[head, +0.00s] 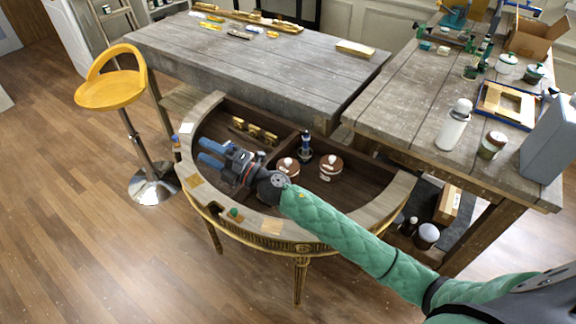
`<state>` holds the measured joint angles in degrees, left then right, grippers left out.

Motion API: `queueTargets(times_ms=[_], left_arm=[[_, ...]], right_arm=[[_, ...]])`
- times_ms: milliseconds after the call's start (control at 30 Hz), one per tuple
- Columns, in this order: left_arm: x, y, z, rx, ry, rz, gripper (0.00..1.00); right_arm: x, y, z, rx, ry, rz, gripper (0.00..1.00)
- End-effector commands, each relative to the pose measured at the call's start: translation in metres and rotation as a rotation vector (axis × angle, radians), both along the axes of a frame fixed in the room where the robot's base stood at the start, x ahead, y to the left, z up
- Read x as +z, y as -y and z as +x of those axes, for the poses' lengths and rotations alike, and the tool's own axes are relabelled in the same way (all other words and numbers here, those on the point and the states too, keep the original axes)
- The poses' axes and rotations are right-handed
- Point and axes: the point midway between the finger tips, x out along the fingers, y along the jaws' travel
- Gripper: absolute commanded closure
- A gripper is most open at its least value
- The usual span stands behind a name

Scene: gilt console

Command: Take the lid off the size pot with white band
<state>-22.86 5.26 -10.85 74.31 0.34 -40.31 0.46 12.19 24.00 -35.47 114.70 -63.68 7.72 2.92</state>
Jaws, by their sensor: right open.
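Two small brown pots with pale-knobbed lids stand in the open well of the half-round gilt console (398,190). The right pot (331,168) shows a pale streak that may be the white band; the left pot (288,168) is partly hidden behind my right wrist. Both pots appear lidded. My right gripper (206,154) is open and empty, with blue fingers pointing left over the console's left part. It is to the left of both pots and touches neither. My left gripper is out of view.
A dark bottle-like object (306,145) stands behind the pots, beside a divider. Gilt pieces (254,132) lie in the left compartment. A grey table (260,65) closes off the back; a workbench (400,105) with a white bottle (454,126) stands right. A yellow stool (110,90) is left.

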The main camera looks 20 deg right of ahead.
Motion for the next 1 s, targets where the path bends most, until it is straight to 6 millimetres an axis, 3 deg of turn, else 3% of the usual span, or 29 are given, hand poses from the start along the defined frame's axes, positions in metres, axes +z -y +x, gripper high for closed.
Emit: queueTargets(times_ms=[100, 233, 367, 467, 567, 700, 833, 1000], left_arm=[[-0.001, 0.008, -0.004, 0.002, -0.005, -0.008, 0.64], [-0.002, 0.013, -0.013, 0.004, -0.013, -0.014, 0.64], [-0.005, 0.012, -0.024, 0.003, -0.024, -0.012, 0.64], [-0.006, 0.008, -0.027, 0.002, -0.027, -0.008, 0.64], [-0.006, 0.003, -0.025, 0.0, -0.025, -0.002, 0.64], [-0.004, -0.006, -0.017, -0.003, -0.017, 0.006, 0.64], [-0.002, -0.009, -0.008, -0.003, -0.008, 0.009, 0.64], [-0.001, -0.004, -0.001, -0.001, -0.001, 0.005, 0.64]], right_arm=[[-0.011, -0.022, 0.003, 0.139, 0.116, -0.188, 0.5], [-0.036, -0.034, 0.005, 0.29, 0.216, -0.413, 0.5], [-0.069, -0.028, 0.014, 0.429, 0.283, -0.656, 0.5], [-0.096, -0.012, 0.025, 0.53, 0.311, -0.854, 0.5], [-0.12, 0.016, 0.041, 0.619, 0.316, -1.057, 0.5], [-0.146, 0.074, 0.068, 0.727, 0.275, -1.35, 0.5], [-0.156, 0.14, 0.095, 0.802, 0.191, -1.614, 0.5], [-0.15, 0.215, 0.121, 0.855, 0.057, -1.867, 0.5]])
